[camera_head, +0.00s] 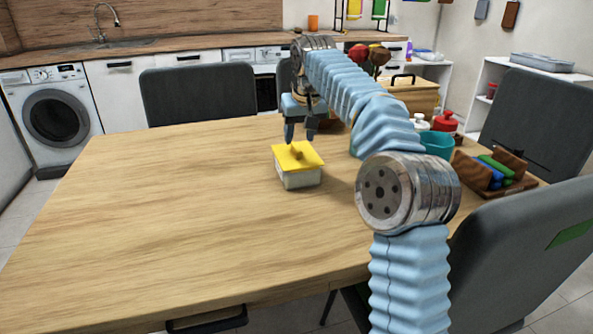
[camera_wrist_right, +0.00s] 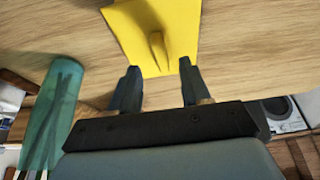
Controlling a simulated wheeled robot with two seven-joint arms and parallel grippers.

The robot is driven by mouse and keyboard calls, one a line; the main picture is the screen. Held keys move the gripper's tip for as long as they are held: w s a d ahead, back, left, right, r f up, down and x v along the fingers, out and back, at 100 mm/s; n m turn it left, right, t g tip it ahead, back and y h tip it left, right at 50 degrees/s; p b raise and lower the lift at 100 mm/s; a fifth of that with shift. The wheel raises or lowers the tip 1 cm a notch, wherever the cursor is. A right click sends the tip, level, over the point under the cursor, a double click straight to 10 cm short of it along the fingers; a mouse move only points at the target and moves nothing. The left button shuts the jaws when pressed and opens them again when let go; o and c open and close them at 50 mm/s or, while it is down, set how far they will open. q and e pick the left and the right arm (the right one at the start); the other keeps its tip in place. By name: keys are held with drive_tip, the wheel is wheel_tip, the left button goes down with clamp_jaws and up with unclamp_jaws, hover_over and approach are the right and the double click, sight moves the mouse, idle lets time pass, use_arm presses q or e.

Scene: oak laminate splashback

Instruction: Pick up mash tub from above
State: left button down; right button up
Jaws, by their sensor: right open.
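The mash tub (camera_head: 299,178) is a small pale box with a yellow lid that has a raised yellow handle in its middle. It stands upright on the wooden table (camera_head: 170,215). In the right wrist view its yellow lid (camera_wrist_right: 180,20) and handle show ahead of the fingers. My right gripper (camera_head: 299,134) hangs fingers down just behind the tub, apart from it. The gripper is open and empty, and its two fingers (camera_wrist_right: 159,88) are spread in the wrist view. My left gripper is in neither view.
To the right stand a teal cup (camera_head: 437,145), a wooden holder (camera_head: 490,175) with coloured items, a red-lidded jar (camera_head: 445,121) and a wooden box (camera_head: 412,95). Grey chairs (camera_head: 198,95) surround the table. The table's left half is clear.

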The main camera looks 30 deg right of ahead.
sight(297, 146)
drive_tip(key=x, duration=0.3)
drive_tip(key=shift+a+f, duration=0.1)
drive_tip(key=shift+f, duration=0.05)
clamp_jaws()
idle(1.2)
